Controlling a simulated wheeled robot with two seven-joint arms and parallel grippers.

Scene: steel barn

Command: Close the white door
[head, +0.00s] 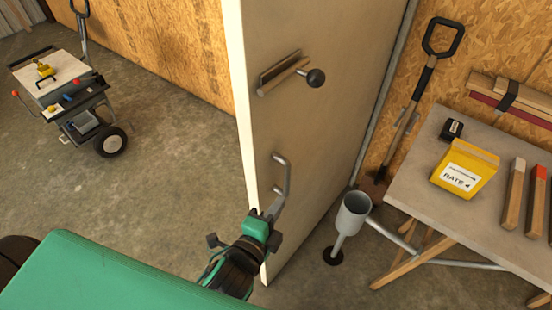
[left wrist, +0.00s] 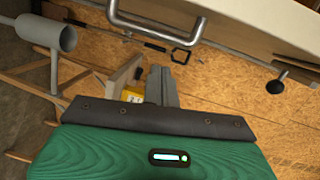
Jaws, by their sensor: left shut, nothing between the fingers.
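The white door (head: 318,130) stands open, its edge facing me in the head view. It carries a grey metal pull handle (head: 283,178) low near its free edge, and a wooden latch bar with a dark round knob (head: 316,77) higher up. My left gripper (head: 273,211) is shut and empty, just below the handle in the head view; I cannot tell whether it touches it. In the left wrist view the handle (left wrist: 155,38) crosses above the shut fingers (left wrist: 160,85), and the door (left wrist: 270,25) fills the top right. My right gripper is not in view.
A grey cup on a post (head: 352,215) stands right of the door. A workbench (head: 440,190) with a yellow box (head: 465,168) is at right, and a shovel (head: 425,85) leans on the wall. A tool cart (head: 65,90) stands far left; the floor between is clear.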

